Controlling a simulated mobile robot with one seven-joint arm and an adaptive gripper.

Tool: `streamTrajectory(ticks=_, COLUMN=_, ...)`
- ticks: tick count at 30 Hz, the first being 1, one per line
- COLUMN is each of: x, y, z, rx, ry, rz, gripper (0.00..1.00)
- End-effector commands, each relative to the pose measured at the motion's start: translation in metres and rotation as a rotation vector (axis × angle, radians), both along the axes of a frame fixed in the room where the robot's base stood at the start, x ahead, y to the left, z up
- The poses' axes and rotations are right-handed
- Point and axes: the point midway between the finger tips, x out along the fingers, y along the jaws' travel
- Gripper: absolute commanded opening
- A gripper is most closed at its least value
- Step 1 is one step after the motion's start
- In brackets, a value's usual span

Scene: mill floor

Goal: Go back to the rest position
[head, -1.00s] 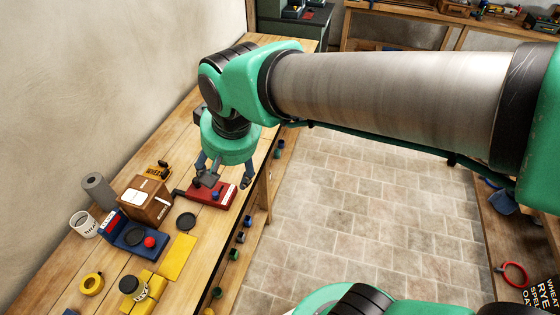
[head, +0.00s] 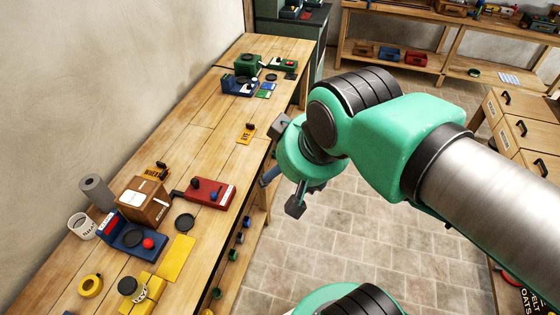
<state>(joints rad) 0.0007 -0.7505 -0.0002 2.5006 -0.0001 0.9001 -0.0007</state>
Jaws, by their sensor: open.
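My gripper (head: 283,191) is at the end of the green and grey arm, beyond the bench's right edge and over the floor side. Its fingers are spread apart and I see nothing between them; part of it is hidden behind my wrist. The long wooden bench (head: 200,135) runs along the left wall. On it, a red device (head: 209,192) with dark knobs lies apart from my gripper, to its left.
A blue scale-like device (head: 130,234), a brown box (head: 143,200), a yellow plate (head: 177,257) and a yellow tape roll (head: 90,285) crowd the near bench. Green and blue devices (head: 240,83) stand at its far end. A drawer cabinet (head: 520,130) is at right. The tiled floor (head: 370,250) is open.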

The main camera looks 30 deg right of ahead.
Motion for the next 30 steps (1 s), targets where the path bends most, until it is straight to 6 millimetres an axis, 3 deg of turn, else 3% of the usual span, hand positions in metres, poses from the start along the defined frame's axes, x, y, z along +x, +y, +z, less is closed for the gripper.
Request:
streamTrajectory(ticks=15, x=0.0, y=0.0, z=-0.045, rx=0.0, ry=0.0, rz=0.0, gripper=0.66)
streamTrajectory(ticks=30, x=0.0, y=0.0, z=-0.044, rx=0.0, ry=0.0, rz=0.0, gripper=0.66)
